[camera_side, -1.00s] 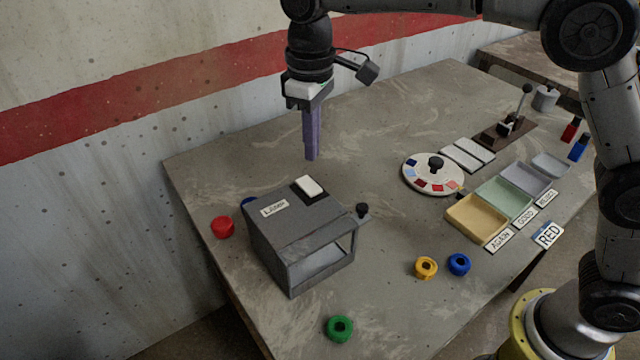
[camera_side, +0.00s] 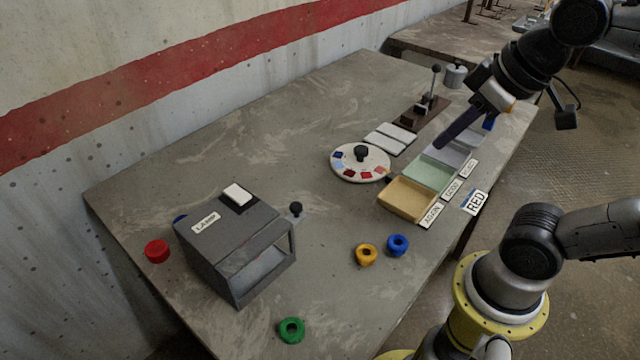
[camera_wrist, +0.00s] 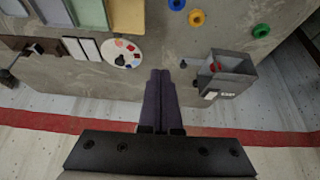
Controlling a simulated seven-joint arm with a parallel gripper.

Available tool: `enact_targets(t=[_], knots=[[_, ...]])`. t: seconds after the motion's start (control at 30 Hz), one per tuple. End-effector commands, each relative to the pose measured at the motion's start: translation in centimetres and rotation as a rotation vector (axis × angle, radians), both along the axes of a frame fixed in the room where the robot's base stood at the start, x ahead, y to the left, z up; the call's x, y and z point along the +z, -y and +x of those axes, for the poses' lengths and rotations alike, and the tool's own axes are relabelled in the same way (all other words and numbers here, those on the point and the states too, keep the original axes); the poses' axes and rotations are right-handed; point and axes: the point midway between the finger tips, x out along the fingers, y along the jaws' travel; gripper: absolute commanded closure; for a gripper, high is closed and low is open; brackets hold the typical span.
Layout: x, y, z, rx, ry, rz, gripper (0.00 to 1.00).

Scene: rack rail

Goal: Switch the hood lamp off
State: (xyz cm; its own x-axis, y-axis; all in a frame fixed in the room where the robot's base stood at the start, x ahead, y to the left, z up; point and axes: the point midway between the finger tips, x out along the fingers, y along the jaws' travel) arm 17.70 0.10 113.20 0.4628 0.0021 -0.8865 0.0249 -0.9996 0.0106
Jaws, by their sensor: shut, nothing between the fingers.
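The hood (camera_side: 225,262) is a grey box with an open window, standing at the table's left end. A label (camera_side: 206,223) and a white rocker switch (camera_side: 238,195) on a black plate are on its top. I cannot tell which way the rocker is tipped or whether the lamp is lit. The hood also shows at the right in the wrist view (camera_wrist: 236,73), with its white switch (camera_wrist: 211,95). My gripper (camera_side: 439,146) is shut and empty, above the trays at the right, far from the hood. Its purple fingers show in the wrist view (camera_wrist: 160,73).
A black knob (camera_side: 296,208) sits beside the hood. A round dial (camera_side: 347,174), yellow tray (camera_side: 405,201), green tray (camera_side: 426,174) and lever (camera_side: 435,85) stand to the right. Red (camera_side: 157,251), green (camera_side: 291,330), yellow (camera_side: 366,255) and blue (camera_side: 398,245) rings lie loose.

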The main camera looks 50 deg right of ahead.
Motion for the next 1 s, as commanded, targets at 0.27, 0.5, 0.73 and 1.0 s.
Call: enact_targets(t=[0.27, 0.5, 0.73, 1.0], knots=[[-4.3, 0.1, -1.5, -0.024, 0.002, 0.009, 1.00], [-4.1, 0.1, -1.3, -0.026, 0.011, 0.011, 1.00], [-3.3, 0.1, -1.9, -0.077, -0.026, 0.036, 1.00], [4.5, -0.4, 1.4, -0.156, -0.054, 0.084, 1.00]])
